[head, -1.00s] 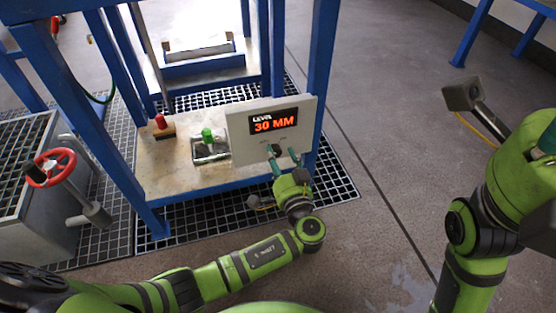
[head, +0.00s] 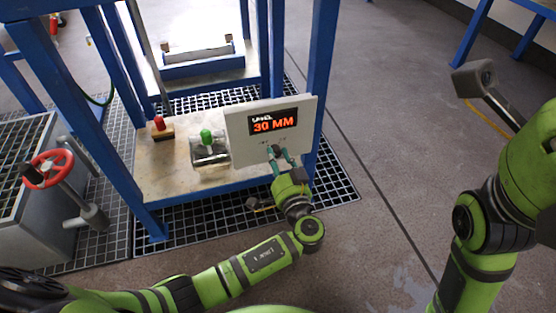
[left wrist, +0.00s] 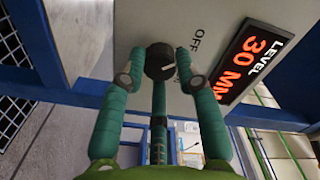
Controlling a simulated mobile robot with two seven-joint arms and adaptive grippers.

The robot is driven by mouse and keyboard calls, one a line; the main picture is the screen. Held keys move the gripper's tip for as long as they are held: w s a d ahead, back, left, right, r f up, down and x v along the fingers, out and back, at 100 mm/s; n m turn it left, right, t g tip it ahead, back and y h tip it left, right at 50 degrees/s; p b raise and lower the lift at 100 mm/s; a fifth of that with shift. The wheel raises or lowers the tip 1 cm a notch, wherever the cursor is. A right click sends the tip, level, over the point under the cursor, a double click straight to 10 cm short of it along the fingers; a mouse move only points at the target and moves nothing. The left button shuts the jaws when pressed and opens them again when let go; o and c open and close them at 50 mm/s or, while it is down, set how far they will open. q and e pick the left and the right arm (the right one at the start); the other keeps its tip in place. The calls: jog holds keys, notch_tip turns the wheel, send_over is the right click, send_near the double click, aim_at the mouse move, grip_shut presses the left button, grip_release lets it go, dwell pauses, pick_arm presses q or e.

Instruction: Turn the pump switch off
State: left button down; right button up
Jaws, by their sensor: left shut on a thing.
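The pump switch is a round dark knob (left wrist: 160,62) on a pale panel (head: 240,137). It shows in the left wrist view with a light pointer mark and the word OFF beside it. The panel's display (head: 273,122) reads LEVEL 30 MM in red. My left gripper (head: 279,154) is at the panel's lower front. In the left wrist view its teal fingers (left wrist: 160,65) are shut on the knob, one on each side. My right arm (head: 485,215) is at the right; its gripper is not clearly in view.
A blue frame carries a shelf (head: 160,175) with a green-topped fitting (head: 207,138) and a red-topped fitting (head: 159,124). A red handwheel (head: 47,169) is on a grey tank at the left. The floor right of the frame is clear.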

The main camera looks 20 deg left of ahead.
pick_arm(q)
jog(key=c, duration=0.9)
grip_release()
jog(key=shift+w+d+r, duration=0.1)
jog(key=shift+w+r, duration=0.05)
jog(key=shift+s+d, duration=0.15)
jog(key=shift+s, duration=0.1)
jog(key=v, duration=1.1)
jog(key=shift+s, duration=0.2)
jog(key=shift+w+d, duration=0.1)
jog(key=shift+d, duration=0.1)
